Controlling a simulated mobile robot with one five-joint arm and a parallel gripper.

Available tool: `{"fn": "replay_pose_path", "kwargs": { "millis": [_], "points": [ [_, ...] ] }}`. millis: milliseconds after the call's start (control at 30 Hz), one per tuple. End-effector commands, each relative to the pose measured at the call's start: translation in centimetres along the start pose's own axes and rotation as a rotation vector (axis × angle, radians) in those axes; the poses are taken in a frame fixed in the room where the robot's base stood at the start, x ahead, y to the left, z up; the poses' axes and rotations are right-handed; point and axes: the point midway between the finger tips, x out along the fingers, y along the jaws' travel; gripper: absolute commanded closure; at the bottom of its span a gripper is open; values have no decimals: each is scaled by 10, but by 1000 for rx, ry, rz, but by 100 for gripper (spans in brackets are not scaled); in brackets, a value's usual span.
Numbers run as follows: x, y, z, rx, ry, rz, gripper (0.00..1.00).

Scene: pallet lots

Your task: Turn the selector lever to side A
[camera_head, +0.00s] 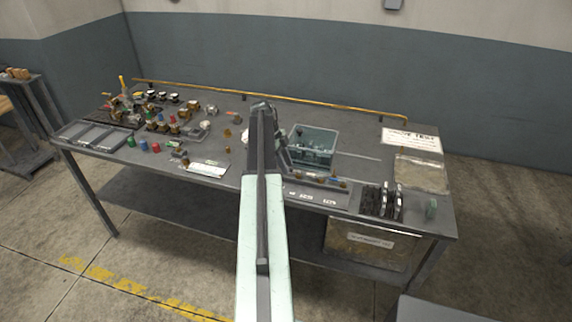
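I cannot pick out the selector lever for certain, and no side A marking is readable. A small yellow upright handle (122,84) stands among brass and dark fittings at the back left of the workbench (335,108). My pale green and dark arm reaches from the bottom middle over the bench. Its far end bends down beside a grey open bin (325,131). The fingers of my gripper (284,163) are too small and dark to make out. My arm hides part of the bench's middle.
Several valves and coloured caps crowd the left half, by a flat grey tray (92,137). A strip of small parts (322,181), dark upright discs (382,200) and a white sign (410,139) are at right. A yellow pipe (300,104) runs along the back edge.

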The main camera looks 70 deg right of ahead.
Motion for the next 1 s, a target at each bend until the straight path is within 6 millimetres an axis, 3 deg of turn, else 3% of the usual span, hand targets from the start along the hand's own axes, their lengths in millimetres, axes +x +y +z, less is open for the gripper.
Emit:
{"fn": "replay_pose_path", "kwargs": {
  "millis": [267,633,1000],
  "points": [
    [-11,0,-1,-1,0,0,66],
    [-76,0,-3,-1,0,0,66],
    [-78,0,0,-1,0,0,66]
  ]
}}
